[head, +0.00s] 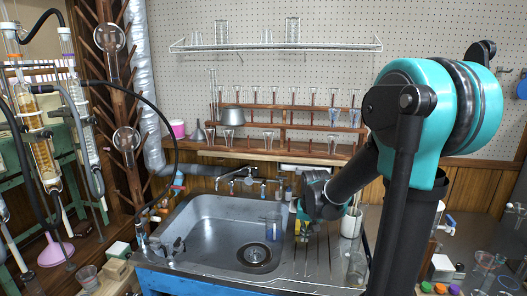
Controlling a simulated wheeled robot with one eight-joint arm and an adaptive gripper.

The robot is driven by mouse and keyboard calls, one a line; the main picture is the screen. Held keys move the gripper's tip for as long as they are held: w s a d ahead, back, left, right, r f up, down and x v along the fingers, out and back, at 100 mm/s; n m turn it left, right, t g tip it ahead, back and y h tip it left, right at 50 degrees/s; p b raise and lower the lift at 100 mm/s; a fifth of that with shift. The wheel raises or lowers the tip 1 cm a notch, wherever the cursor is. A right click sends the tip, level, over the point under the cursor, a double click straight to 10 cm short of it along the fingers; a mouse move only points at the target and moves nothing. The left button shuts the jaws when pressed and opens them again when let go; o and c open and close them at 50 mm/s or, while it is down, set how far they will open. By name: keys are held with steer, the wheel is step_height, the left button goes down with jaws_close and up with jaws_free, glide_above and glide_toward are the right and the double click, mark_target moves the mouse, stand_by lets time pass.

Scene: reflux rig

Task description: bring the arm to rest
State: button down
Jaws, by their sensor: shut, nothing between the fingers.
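My arm, teal and black, fills the right side of the head view, in front of the bench. Its forearm reaches down and left to a teal wrist. My gripper (303,228) hangs below the wrist over the right part of the sink unit, beside the basin. It is small and dark in this view, shut, with nothing seen held in it. Whether its tips touch anything below cannot be told.
The steel sink (207,233) holds a glass beaker (273,226). Glassware racks (285,127) and a wire shelf (275,47) line the wall. Glass columns (35,130) stand at the left; small containers crowd the lower right.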

steer(key=s+d+f+n, duration=0.1)
steer(key=s+d, duration=0.1)
steer(key=s, duration=0.6)
steer(key=s+d+f+t, duration=0.1)
steer(key=s+d, duration=0.1)
steer(key=s, duration=0.6)
steer(key=shift+s+d+f+n+t, duration=0.2)
steer(key=shift+s+f+n+t, duration=0.1)
steer(key=shift+f+n, duration=0.1)
steer(key=shift+r, duration=0.1)
